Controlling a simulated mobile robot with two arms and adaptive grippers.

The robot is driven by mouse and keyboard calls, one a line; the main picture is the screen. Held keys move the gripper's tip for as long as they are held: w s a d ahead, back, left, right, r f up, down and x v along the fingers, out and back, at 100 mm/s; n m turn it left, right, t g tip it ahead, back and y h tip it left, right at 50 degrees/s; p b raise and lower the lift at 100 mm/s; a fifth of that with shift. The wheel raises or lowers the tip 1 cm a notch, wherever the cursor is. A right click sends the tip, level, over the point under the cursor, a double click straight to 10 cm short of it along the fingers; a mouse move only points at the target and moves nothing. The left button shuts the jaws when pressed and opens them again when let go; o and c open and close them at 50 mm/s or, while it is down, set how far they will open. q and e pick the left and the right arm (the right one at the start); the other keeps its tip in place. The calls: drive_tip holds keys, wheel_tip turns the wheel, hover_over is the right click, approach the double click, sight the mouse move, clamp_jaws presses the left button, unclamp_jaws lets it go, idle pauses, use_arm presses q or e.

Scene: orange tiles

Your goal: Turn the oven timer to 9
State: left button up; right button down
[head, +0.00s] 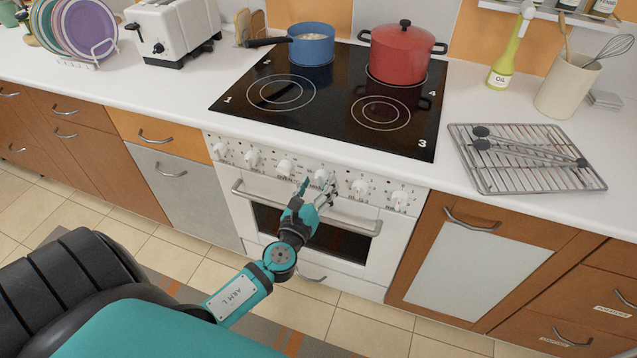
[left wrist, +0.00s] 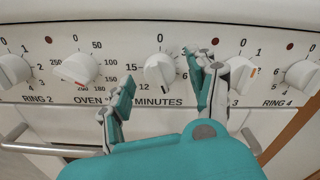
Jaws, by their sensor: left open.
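The oven timer is a white round knob marked MINUTES (left wrist: 160,71) on the stove's front panel; it also shows in the head view (head: 321,176). Around it I read 0 at the top, 3 and 6 at the right, and 12 and 15 at the left; the 9 is not legible. The knob's exact setting is hard to tell. My left gripper (left wrist: 165,78) is open in front of the panel, with one finger on each side of the timer knob; it also shows in the head view (head: 317,190). No clear contact shows. My right gripper is not in view.
The oven temperature knob (left wrist: 80,68) and the RING 3 knob (left wrist: 241,75) flank the timer closely. The oven handle (head: 300,212) runs just below. A blue pot (head: 311,48) and a red pot (head: 402,55) stand on the cooktop. A wire rack (head: 525,160) lies at right.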

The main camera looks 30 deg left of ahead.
use_arm(q)
drive_tip(key=v, duration=1.1)
drive_tip(key=shift+s+d, duration=0.1)
drive_tip(key=s+f+n+g, duration=0.3)
drive_tip(key=s+f+n, duration=0.1)
drive_tip(key=f, duration=0.7)
drive_tip(key=s+f+n+g+h, duration=0.1)
drive_tip(key=s+f+n+g, duration=0.25)
drive_tip(key=f, duration=0.65)
drive_tip(key=s+f+n+g, duration=0.3)
drive_tip(key=s+f+n, duration=0.15)
drive_tip(key=f, duration=0.65)
drive_tip(key=s+d+f+n+g+h, duration=0.1)
drive_tip(key=s+d+f+n+g, duration=0.2)
drive_tip(key=s+f+n, duration=0.4)
drive_tip(key=s+d+f+n+g+h+p, duration=0.1)
drive_tip(key=s+d+f+n+g+h, duration=0.1)
drive_tip(key=s+f+n, duration=0.6)
drive_tip(key=s+d+g, duration=0.1)
drive_tip(key=s+g, duration=0.1)
drive_tip(key=s, duration=0.3)
drive_tip(key=shift+s, duration=0.35)
